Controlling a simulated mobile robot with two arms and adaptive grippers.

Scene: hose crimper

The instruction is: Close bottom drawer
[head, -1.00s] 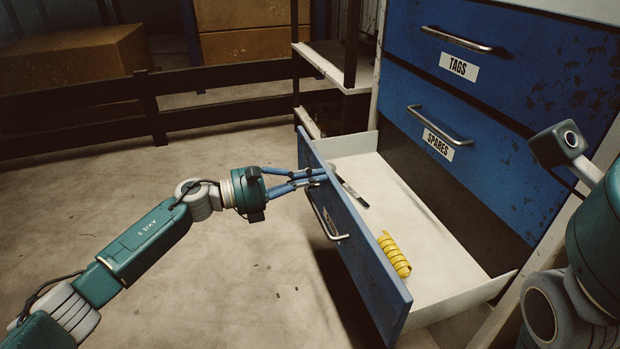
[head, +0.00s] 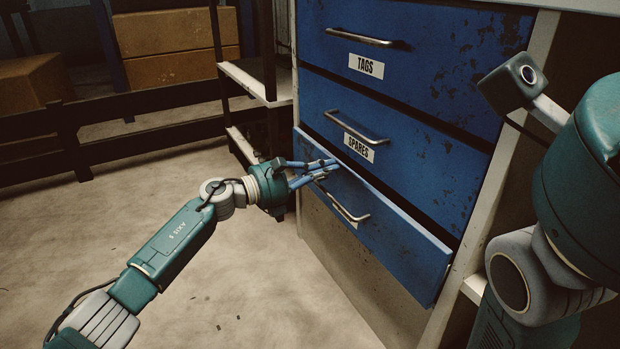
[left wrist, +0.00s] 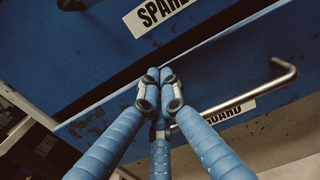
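The bottom drawer (head: 388,235) is the lowest blue front of the cabinet. It is nearly flush; its lit top edge and right end still stand slightly proud of the fronts above. Its inside is hidden. In the left wrist view the drawer front (left wrist: 90,125) carries a label ending in "GUARD" and a metal handle (left wrist: 240,98). My left gripper (head: 328,168) has its blue fingers at the upper left of this front, above and left of the handle. In the left wrist view the fingertips (left wrist: 160,78) are together with nothing between them. Contact seems likely but is not clear.
Above are the closed SPARES drawer (head: 400,150) and TAGS drawer (head: 420,50). A shelf rack (head: 255,80) stands left of the cabinet. My right arm fills the right side. The floor (head: 240,290) in front is open.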

